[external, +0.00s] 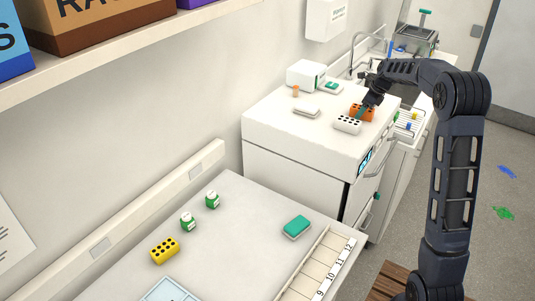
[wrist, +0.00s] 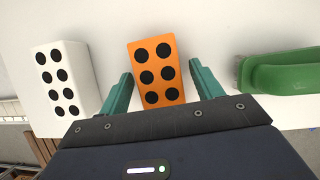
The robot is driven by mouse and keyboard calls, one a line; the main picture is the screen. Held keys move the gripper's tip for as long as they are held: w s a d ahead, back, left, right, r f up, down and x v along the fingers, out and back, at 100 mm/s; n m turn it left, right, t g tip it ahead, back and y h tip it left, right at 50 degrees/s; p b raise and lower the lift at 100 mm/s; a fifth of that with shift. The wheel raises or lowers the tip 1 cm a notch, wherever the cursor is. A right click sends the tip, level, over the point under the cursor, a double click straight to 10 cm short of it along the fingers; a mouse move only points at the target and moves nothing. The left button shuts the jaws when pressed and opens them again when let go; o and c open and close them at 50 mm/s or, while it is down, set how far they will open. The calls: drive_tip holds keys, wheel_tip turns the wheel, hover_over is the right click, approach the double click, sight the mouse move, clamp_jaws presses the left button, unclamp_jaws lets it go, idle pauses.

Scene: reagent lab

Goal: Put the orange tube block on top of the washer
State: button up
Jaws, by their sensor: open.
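The orange tube block (external: 361,112) rests on the flat white top of the washer (external: 300,131), near its far right edge. In the wrist view the block (wrist: 156,73) shows its face with several black holes. My gripper (external: 374,98) is at the block in the external view. In the wrist view my gripper (wrist: 160,70) is open, with one teal finger on each side of the block's lower part. I cannot tell whether either finger touches it.
A white tube block (external: 347,124) stands close to the orange one, left of it in the wrist view. A green object (wrist: 278,72) lies right of my fingers. A white box (external: 305,75) stands at the back of the washer top. The washer top's front left is clear.

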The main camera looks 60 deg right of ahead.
drive_tip(key=v, duration=1.2)
drive_tip(key=a+r+n, duration=0.3)
drive_tip(key=a+n, duration=1.2)
drive_tip(key=a, duration=1.9)
drive_tip(key=s+a+f+n, duration=0.5)
drive_tip(key=s+a+n, duration=0.4)
drive_tip(key=a+n, duration=0.1)
drive_tip(key=s+a+f+n, duration=0.6)
drive_tip(key=s+a+n, duration=0.3)
drive_tip(key=a, duration=0.3)
drive_tip(key=shift+s+a+f+n, duration=0.15)
drive_tip(key=shift+s+a+n, duration=0.2)
drive_tip(key=shift+s, duration=0.45)
